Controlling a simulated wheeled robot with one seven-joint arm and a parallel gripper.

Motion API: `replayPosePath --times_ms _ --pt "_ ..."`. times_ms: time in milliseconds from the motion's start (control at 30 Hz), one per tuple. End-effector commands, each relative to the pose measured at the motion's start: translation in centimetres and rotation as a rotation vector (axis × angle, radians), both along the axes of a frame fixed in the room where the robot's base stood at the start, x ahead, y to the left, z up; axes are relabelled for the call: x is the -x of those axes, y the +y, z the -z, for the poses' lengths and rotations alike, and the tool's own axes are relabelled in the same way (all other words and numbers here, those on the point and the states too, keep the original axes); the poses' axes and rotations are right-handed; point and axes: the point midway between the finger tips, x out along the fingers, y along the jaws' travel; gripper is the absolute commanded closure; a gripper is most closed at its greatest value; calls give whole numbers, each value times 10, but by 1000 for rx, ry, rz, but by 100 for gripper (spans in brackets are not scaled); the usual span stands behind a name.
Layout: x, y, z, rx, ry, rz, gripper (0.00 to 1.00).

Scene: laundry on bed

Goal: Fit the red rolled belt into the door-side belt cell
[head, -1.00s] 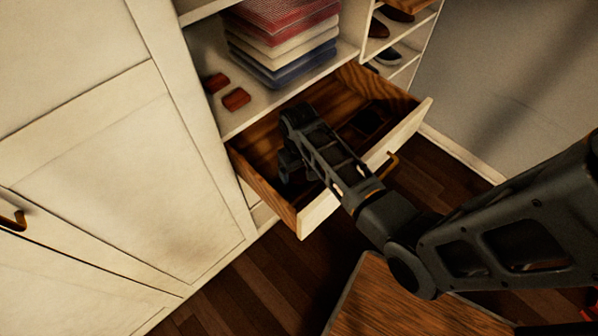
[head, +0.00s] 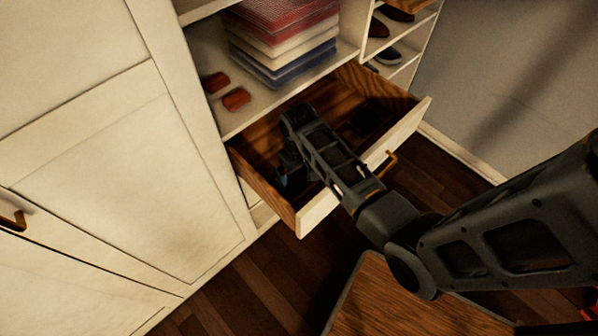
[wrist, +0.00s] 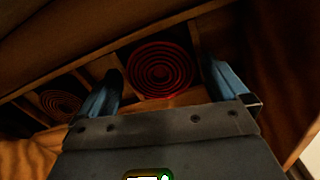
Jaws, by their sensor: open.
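The red rolled belt (wrist: 160,68) shows in the wrist view as a flat spiral coil. It lies between wooden dividers in a cell of the drawer; how deep it sits is hard to tell. My gripper (wrist: 166,78) is open, with one blue-grey finger on each side of the coil and gaps showing between. In the head view my gripper (head: 289,172) reaches down into the left part of the open drawer (head: 317,213), and my arm hides the belt there.
A brown rolled belt (wrist: 60,104) lies in a cell to the left. Two reddish-brown rolls (head: 236,99) and a folded clothes stack (head: 283,45) are on the shelf above. The drawer's wooden side wall (head: 262,187) is close to my gripper. Shoes (head: 388,56) stand at the upper right.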

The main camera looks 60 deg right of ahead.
Motion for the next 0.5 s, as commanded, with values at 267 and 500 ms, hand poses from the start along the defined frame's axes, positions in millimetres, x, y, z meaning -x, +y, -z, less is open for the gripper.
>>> replayPosePath --times_ms 267,500 --pt "-1 0 -55 3 -5 0 0" --pt "-1 0 -95 2 -4 -1 0"
